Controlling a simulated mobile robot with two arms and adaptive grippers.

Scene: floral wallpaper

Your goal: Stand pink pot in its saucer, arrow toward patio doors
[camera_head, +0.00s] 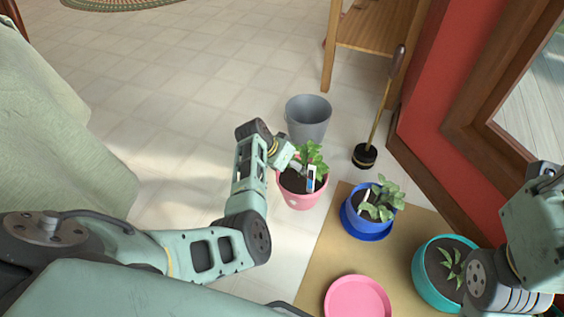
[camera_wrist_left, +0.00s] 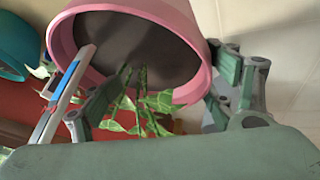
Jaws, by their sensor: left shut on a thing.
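The pink pot (camera_head: 300,200), with a leafy plant and a white-and-blue tag, is at the left edge of the tan mat in the head view. It looks about upright; I cannot tell if it touches the floor. A small pale mark shows low on its front; I cannot make out an arrow. My left gripper (camera_head: 292,163) is shut on the pot from above. The left wrist view shows the pot (camera_wrist_left: 195,35), one finger across its opening and the other by its rim. The empty pink saucer (camera_head: 358,300) lies on the mat. My right arm is at the right; its fingers are not visible.
A blue pot (camera_head: 352,217) and a teal pot (camera_head: 425,275) stand on the mat (camera_head: 325,255). A grey bucket (camera_head: 308,118) stands behind the pink pot, near a long-handled tool (camera_head: 365,155). The wood-framed glass door (camera_head: 545,90) is at the right. Floor is open at left.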

